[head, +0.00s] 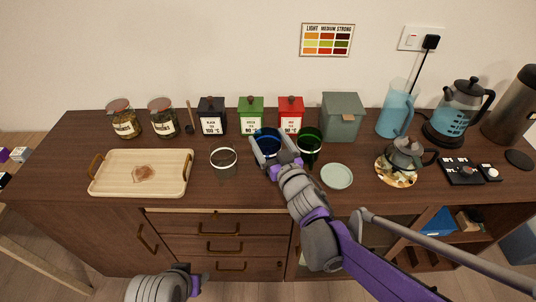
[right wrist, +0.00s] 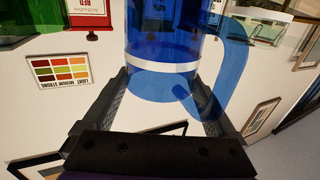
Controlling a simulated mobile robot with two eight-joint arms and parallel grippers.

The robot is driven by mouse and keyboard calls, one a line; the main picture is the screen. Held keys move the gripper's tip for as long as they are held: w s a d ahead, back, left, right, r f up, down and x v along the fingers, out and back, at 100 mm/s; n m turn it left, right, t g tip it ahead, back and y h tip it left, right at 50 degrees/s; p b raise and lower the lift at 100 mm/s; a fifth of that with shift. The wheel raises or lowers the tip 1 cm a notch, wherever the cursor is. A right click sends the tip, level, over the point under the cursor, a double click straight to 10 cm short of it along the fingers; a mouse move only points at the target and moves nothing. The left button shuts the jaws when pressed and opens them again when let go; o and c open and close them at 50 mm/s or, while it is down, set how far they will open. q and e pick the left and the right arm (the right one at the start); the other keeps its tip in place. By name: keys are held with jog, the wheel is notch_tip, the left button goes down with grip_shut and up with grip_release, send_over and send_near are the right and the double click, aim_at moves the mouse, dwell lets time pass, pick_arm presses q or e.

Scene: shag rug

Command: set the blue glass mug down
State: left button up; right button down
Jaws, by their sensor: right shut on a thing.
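The blue glass mug (head: 268,140) is near the middle of the sideboard in the head view, in front of the green and red tea tins. My right gripper (head: 276,152) is shut on it, with one finger on each side. In the right wrist view the mug (right wrist: 165,45) fills the space between the fingers (right wrist: 165,100), with a white band around it and its blue handle (right wrist: 232,65) to the right. I cannot tell whether its base touches the sideboard top.
A green glass (head: 309,146) stands close to the right of the mug, and a clear glass (head: 223,160) to its left. A pale green saucer (head: 337,176) lies at front right. The wooden tray (head: 110,172) is at left. Bare sideboard top (head: 245,187) shows in front.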

jog(key=shift+w+f+b, duration=0.1)
jog(key=shift+f+b, duration=0.2)
jog(key=shift+f, duration=2.05)
jog(key=shift+f, duration=0.2)
grip_release()
